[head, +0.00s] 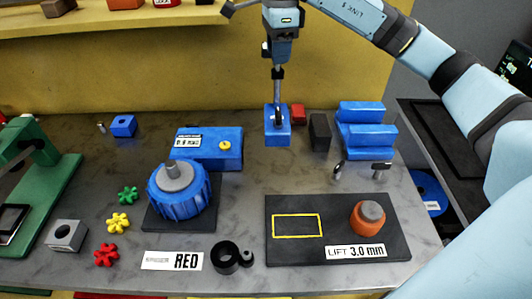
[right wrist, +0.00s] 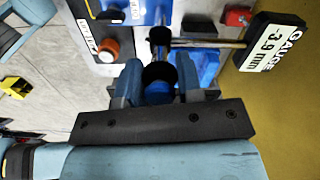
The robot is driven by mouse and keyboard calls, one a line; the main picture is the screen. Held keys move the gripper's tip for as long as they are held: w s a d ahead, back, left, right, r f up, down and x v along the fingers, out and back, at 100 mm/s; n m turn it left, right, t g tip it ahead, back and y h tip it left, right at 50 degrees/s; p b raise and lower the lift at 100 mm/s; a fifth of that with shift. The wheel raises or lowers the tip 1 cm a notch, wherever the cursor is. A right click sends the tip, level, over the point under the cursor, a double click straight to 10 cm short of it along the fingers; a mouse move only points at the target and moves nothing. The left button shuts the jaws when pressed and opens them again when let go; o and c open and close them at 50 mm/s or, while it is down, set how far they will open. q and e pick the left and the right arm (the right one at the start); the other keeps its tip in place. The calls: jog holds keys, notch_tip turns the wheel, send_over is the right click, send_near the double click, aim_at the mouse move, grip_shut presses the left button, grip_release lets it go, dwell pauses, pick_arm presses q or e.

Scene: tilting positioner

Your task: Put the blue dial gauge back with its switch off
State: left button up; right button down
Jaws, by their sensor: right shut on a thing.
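The blue dial gauge has a blue block base (head: 277,138) under a thin upright post in the head view. My right gripper (head: 280,52) is above the base, shut on the gauge's upper part. In the right wrist view the right gripper (right wrist: 159,82) closes around a dark and blue piece. A rod leads right from there to the gauge's readout (right wrist: 272,45), which shows -3.9 mm. I cannot tell whether the base touches the table, nor read its switch setting. My left gripper is not in view.
A dark plate (head: 340,205) with an empty yellow outline, an orange-collared knob (head: 372,219) and a LIFT 3.0 mm label lies front right. A red block (head: 298,114), dark block (head: 320,132) and stepped blue block (head: 365,128) stand close right of the gauge. A blue rotary unit (head: 180,200) stands left.

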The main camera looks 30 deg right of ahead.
jog(key=shift+f, duration=0.2)
notch_tip(320, 180, down, 14)
jog(key=shift+f, duration=0.15)
jog(key=shift+f+p, duration=0.4)
jog(key=shift+f, duration=2.1)
jog(key=c, duration=0.8)
grip_release()
jog(key=shift+s+f, duration=0.1)
